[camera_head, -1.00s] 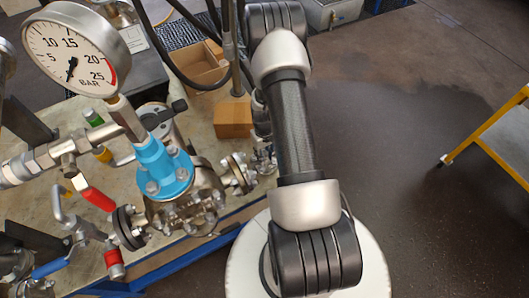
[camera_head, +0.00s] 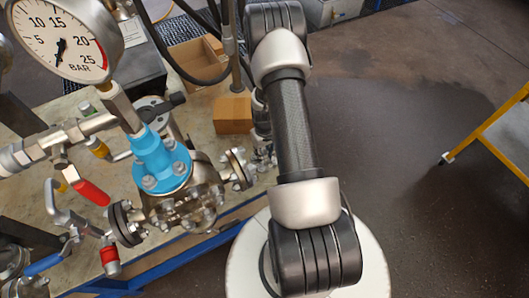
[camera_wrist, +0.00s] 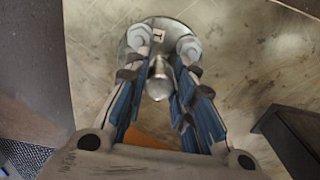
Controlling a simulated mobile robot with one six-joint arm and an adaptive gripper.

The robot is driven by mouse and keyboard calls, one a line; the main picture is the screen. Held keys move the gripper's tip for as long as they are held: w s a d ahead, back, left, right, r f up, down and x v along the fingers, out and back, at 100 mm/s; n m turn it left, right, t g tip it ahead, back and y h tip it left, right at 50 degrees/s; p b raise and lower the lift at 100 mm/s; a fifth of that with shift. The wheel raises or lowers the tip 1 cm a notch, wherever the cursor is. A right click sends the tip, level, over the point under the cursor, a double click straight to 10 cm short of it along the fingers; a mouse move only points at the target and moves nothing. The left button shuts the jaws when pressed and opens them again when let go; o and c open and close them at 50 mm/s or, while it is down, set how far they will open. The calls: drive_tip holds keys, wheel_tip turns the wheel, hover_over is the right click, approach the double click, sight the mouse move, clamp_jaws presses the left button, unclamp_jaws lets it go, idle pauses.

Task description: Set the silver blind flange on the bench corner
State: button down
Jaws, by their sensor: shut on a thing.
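The silver blind flange (camera_wrist: 160,50) is a round metal disc with bolt heads and a central knob, seen in the wrist view. My gripper (camera_wrist: 160,76) has blue-padded fingers closed on it from both sides near the knob. The pale, scuffed bench top (camera_wrist: 245,55) lies beneath the flange. I cannot tell whether the flange touches the bench. In the head view the bench (camera_head: 203,103) shows at left, and my arm hides most of my gripper and the flange.
A blue-collared flanged vessel (camera_head: 160,163) with a pressure gauge (camera_head: 65,38) and valve handles crowds the bench's near left. A cardboard block (camera_head: 233,114) and an open box (camera_head: 195,62) stand farther back. A yellow frame (camera_head: 485,125) stands on the floor at right.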

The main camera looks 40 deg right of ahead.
drive_tip(key=shift+f, duration=0.2)
drive_tip(key=c, duration=1.3)
unclamp_jaws()
drive_tip(key=shift+o, duration=0.4)
drive_tip(key=shift+f, duration=0.1)
drive_tip(key=o, duration=0.4)
drive_tip(key=shift+r+p, duration=2.2)
drive_tip(key=shift+r, duration=1.4)
